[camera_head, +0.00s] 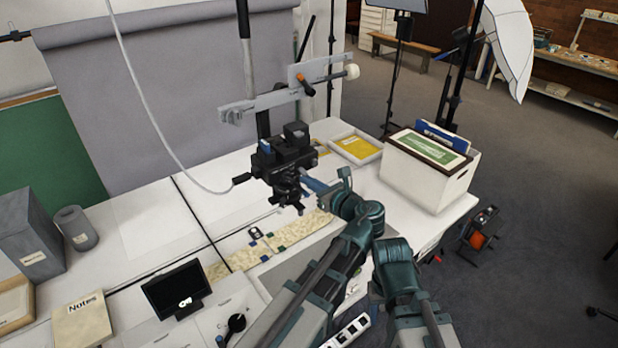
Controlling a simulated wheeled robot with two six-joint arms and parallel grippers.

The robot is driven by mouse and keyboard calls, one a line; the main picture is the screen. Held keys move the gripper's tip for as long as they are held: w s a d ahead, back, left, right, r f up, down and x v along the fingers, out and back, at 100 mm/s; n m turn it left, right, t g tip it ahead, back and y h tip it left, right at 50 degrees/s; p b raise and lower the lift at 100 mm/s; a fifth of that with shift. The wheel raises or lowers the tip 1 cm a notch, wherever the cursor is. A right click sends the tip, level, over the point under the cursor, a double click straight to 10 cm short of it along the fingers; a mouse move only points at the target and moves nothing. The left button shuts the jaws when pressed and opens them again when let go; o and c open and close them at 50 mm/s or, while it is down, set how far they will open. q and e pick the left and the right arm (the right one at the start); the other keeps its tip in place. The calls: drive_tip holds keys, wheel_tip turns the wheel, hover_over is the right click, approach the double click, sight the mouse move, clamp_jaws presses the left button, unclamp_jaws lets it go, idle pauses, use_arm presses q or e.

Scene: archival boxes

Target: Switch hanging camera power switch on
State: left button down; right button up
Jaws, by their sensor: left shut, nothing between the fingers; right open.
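A black hanging camera (283,152) is held below an overhead pole and a grey crossbar (270,98), above the white table. Its power switch is too small to make out. My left gripper (310,185) reaches in from the bottom, just below and to the right of the camera body. It is shut and empty, with its tips close to the camera; I cannot tell whether they touch it. Part of my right arm (398,265) shows at the lower middle, but its gripper cannot be made out.
A white archival box (428,185) with folders stands right of the arms. A yellow sheet in a tray (355,147) lies behind. A tan strip (290,228) lies under the camera. A white cable (150,110) loops at left. A small monitor (177,287) stands front left.

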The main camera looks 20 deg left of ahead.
use_arm(q)
drive_tip(key=shift+s+d+r+g+h+p, duration=0.1)
drive_tip(key=shift+r+g+h+p, duration=0.3)
drive_tip(key=shift+p, duration=0.65)
drive_tip(key=shift+r+p, duration=0.55)
drive_tip(key=shift+r, duration=0.05)
use_arm(e)
wheel_tip(320, 180, up, 4)
drive_tip(key=shift+f, duration=0.2)
use_arm(q)
drive_tip(key=shift+s+d, duration=0.15)
use_arm(e)
drive_tip(key=shift+d, duration=0.1)
